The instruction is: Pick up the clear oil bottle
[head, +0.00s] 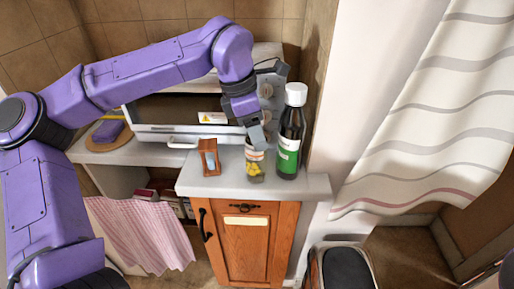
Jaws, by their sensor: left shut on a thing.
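A small clear glass jar (254,172) with yellow contents and a pale upper part stands upright at, or just over, the grey counter. My left gripper (257,141) comes down from above and is shut on the jar's top; the fingers partly hide it. I cannot tell whether the jar's base touches the counter. A tall dark bottle (289,128) with a white cap and a green and white label stands upright just right of the jar. My right gripper is not in view.
A white oven-like appliance (180,130) is behind. A purple block (108,131) lies on a round board at left. A striped curtain (430,110) hangs at right.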

